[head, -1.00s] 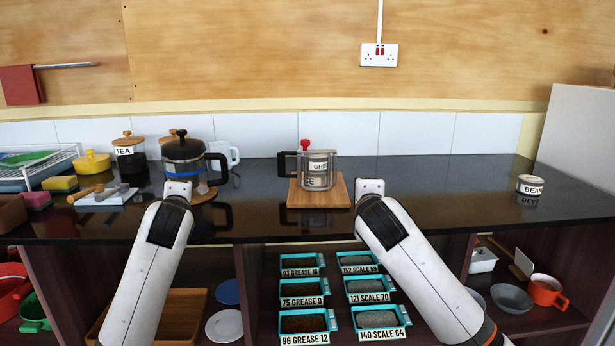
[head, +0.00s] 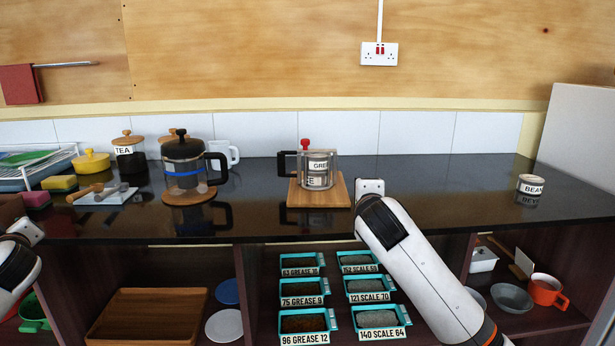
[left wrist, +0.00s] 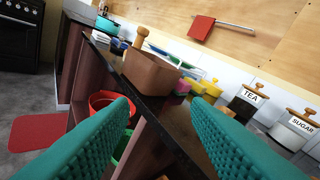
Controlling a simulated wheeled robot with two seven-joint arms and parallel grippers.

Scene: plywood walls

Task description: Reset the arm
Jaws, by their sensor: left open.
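My left arm (head: 18,262) is at the far left edge of the head view, by the counter's front edge, with its fingers out of that view. In the left wrist view my left gripper (left wrist: 160,112) shows two teal ribbed fingers spread wide, with nothing between them. They point along the counter's front edge, with a brown box (left wrist: 151,72) beyond them. My right arm (head: 405,255) reaches up to the counter's front edge, right of the wooden board. The end of the right arm (head: 370,187) shows, but its fingers are hidden.
A French press (head: 185,165) stands on a round mat. A glass jug (head: 318,170) with a labelled can stands on a wooden board (head: 320,200). A can (head: 531,185) stands far right. Teal bins (head: 305,322) and a wooden tray (head: 145,318) sit on the lower shelves. The counter's middle right is clear.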

